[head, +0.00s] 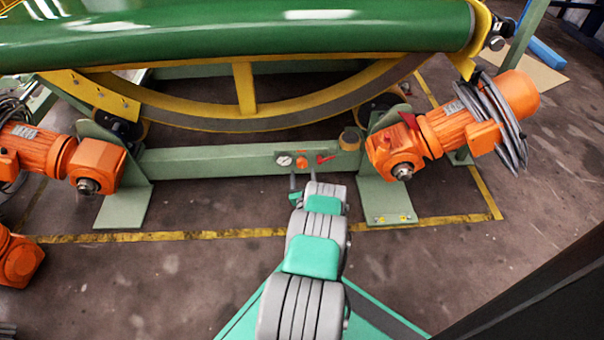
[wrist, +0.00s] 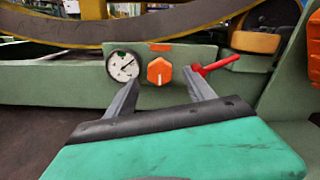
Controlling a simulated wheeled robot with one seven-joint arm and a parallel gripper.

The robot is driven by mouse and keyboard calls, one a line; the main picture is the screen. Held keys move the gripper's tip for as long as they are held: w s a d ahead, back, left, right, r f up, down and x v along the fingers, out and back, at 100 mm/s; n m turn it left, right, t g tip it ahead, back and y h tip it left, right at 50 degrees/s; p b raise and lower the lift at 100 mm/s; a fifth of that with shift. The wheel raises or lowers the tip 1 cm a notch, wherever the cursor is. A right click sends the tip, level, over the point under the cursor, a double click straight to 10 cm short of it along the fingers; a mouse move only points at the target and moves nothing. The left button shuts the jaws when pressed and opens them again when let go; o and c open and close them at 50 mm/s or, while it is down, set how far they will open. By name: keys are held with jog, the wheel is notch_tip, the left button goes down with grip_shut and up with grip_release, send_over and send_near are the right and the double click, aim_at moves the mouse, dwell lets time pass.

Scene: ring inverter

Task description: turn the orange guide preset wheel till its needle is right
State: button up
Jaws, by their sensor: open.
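The orange guide preset wheel (wrist: 160,71) is a small faceted knob on the green crossbeam, in the middle of the wrist view. It also shows small in the head view (head: 302,162). A round white dial (wrist: 122,66) with a dark needle sits just left of it; the needle points to the upper right, its marks too small to read. My gripper (wrist: 160,80) is open, one finger on each side of the wheel in the picture, apart from it and empty. In the head view my gripper (head: 301,182) is at the beam, partly hidden by my arm.
A red lever (wrist: 216,65) sticks out right of the wheel, close to my right finger. An orange label (wrist: 160,47) is above the wheel. Orange motors (head: 97,165) flank the beam, with a large yellow ring (head: 245,90) above.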

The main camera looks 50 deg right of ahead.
aim_at(302, 165)
jog(key=b+x, duration=0.1)
jog(key=x, duration=0.1)
jog(key=shift+w+d+f, duration=0.15)
jog(key=shift+w+d, duration=0.05)
jog(key=shift+w, duration=0.1)
jog(key=shift+w+d, duration=0.25)
jog(key=shift+d, duration=0.1)
jog(key=shift+c, duration=0.5)
grip_shut()
jog(key=shift+n, duration=0.4)
